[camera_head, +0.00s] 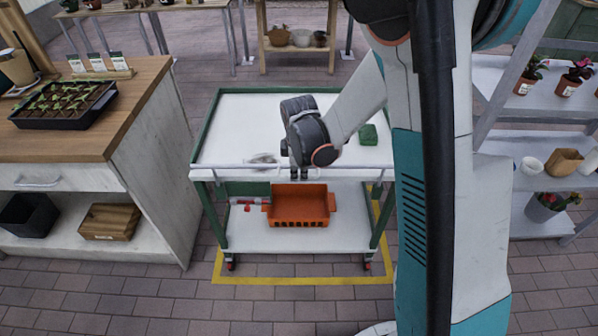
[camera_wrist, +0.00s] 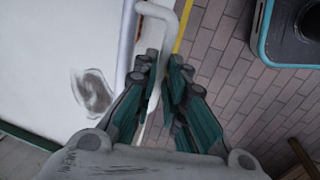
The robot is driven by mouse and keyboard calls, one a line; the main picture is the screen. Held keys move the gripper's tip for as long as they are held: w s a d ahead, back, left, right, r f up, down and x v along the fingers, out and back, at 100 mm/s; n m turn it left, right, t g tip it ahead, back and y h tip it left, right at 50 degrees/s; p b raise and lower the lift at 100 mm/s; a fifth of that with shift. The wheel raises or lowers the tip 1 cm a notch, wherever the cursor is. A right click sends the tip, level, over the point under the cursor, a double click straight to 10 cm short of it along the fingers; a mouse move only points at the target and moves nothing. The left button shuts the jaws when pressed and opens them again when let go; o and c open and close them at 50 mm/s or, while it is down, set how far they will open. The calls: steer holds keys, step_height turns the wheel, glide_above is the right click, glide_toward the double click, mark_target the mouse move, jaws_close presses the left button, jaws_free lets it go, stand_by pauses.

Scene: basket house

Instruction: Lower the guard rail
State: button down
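The guard rail (camera_head: 225,166) is a thin white bar along the front edge of the green-framed cart's white top (camera_head: 235,125). In the wrist view the rail (camera_wrist: 128,38) runs down the picture, with a bent white loop (camera_wrist: 183,18) on its outer side. My gripper (camera_head: 298,176) points down at the middle of the cart's front edge. In the wrist view my gripper's teal fingers (camera_wrist: 164,66) are close together on either side of the loop's bar and look shut on it. The fingers hide part of the bar.
An orange crate (camera_head: 299,206) stands on the lower shelf. A wooden-topped cabinet (camera_head: 150,85) is left; plant shelves (camera_head: 500,115) are right.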

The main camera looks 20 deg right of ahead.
step_height(320, 180, down, 8)
steer(key=b, duration=0.2)
stand_by(0.3)
steer(key=shift+s, duration=0.1)
steer(key=c, duration=1.7)
jaws_free()
steer(key=shift+f, duration=0.1)
steer(key=shift+r, duration=0.2)
steer(key=r, duration=0.4)
steer(key=s+r, duration=0.1)
steer(key=r, duration=0.2)
steer(key=s+r, duration=0.1)
steer(key=r, duration=0.3)
steer(key=shift+a+r, duration=0.3)
steer(key=shift+a, duration=0.05)
